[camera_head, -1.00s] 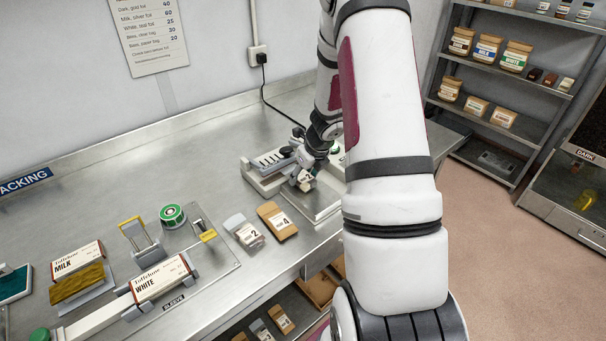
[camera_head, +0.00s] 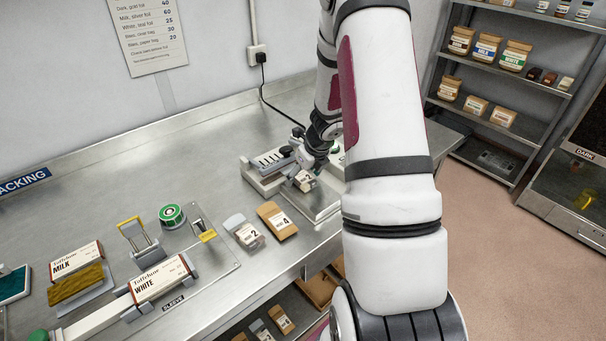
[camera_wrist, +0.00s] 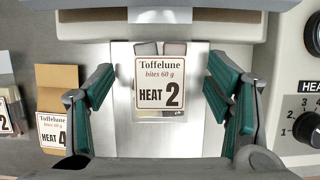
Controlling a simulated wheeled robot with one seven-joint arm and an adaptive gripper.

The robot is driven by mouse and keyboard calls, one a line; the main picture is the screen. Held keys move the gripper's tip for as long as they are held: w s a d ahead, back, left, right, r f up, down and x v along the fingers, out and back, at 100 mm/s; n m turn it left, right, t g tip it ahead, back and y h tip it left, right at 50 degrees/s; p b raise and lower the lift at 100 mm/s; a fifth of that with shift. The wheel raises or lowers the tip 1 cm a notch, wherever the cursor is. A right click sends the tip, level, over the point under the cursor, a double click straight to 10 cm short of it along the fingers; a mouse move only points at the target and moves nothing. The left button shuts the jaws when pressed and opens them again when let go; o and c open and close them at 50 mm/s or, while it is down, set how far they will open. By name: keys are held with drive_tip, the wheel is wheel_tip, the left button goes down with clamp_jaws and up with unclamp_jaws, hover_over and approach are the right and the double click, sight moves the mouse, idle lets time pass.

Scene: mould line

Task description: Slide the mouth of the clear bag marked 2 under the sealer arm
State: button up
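A clear bag with a "HEAT 2" label (camera_wrist: 160,98) lies on the sealer's metal plate (camera_wrist: 205,140) in the wrist view; it also shows at the sealer in the head view (camera_head: 305,181). Its top end meets the edge of the pale sealer arm (camera_wrist: 100,25). I cannot tell whether the mouth is under the arm. My gripper (camera_wrist: 162,105) is open, its green-padded fingers spread on both sides of the bag with gaps. In the head view my gripper (camera_head: 308,166) is partly hidden by my arm.
Another bag marked 2 (camera_head: 247,234) and a brown bag marked 4 (camera_head: 280,221) lie left of the sealer. A heat dial (camera_wrist: 307,128) is at the right in the wrist view. The sleeve station (camera_head: 205,275) is at the left.

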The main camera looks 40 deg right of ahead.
drive_tip(key=shift+r, duration=0.1)
drive_tip(key=v, duration=1.1)
drive_tip(key=shift+s+r, duration=0.15)
drive_tip(key=shift+r, duration=0.25)
drive_tip(key=s+a+r+n+y, duration=0.2)
drive_tip(key=a+r+n, duration=1.2)
drive_tip(key=a+n, duration=0.4)
drive_tip(key=s+a+r+n+h, duration=0.1)
drive_tip(key=s+a+r+n, duration=0.2)
drive_tip(key=s+a+n, duration=0.2)
drive_tip(key=s+a+r+n+t, duration=0.1)
drive_tip(key=s+a+r+n, duration=0.2)
drive_tip(key=s+n, duration=0.7)
drive_tip(key=a+n, duration=0.2)
drive_tip(key=n, duration=0.1)
drive_tip(key=shift+r+n+h, duration=0.3)
drive_tip(key=shift+r+h, duration=0.1)
